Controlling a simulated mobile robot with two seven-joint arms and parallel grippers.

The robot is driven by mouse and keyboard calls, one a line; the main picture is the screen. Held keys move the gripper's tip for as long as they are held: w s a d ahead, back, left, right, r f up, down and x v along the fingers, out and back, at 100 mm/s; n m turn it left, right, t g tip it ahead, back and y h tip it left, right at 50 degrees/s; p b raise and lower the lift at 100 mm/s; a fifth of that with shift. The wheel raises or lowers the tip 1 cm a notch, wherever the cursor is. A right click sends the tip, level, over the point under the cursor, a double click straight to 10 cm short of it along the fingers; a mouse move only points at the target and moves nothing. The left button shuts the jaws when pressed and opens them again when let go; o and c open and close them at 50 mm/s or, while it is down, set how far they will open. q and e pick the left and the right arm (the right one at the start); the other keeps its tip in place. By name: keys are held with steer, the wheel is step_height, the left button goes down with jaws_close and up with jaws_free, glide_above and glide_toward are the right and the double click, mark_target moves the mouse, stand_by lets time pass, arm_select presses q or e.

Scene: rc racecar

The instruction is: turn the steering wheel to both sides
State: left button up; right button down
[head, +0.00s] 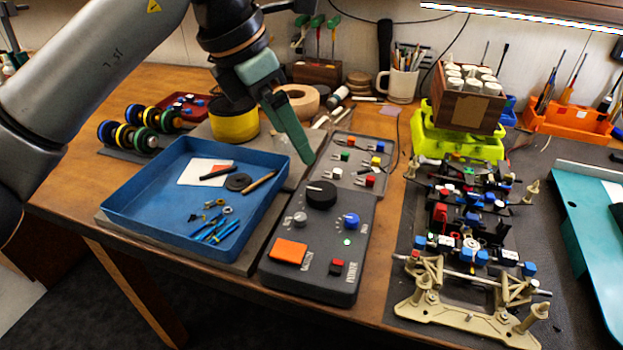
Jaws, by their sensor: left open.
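The dark control box (318,252) lies on the wooden bench in the middle of the head view. A large black round knob (321,194) with a white mark stands on its upper part; I see no other wheel-like control there. The racecar chassis (468,235) lies on a dark mat to the right, its tan front end (455,305) nearest me. My left gripper (303,152) is open and empty, pointing down just above and behind the black knob, apart from it. Its fingers overlap in this view. My right gripper is out of view.
The blue tray (120,212) with small tools sits left of the box. The box also has an orange button (288,251), a blue knob (351,221) and a lit green light (347,242). A plate with small coloured switches (355,163) lies behind. A teal panel (590,220) is at right.

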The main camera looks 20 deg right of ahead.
mark_target(322, 190)
arm_select(q)
steer(key=x, duration=1.1)
steer(key=shift+s+d+f+b, duration=0.1)
steer(key=shift+d+b, duration=0.05)
steer(key=shift+b, duration=0.25)
steer(key=shift+d+f, duration=0.2)
steer(key=shift+f, duration=0.3)
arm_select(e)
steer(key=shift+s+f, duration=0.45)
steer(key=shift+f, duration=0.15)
arm_select(q)
steer(key=c, duration=1.4)
steer(key=shift+o, duration=0.2)
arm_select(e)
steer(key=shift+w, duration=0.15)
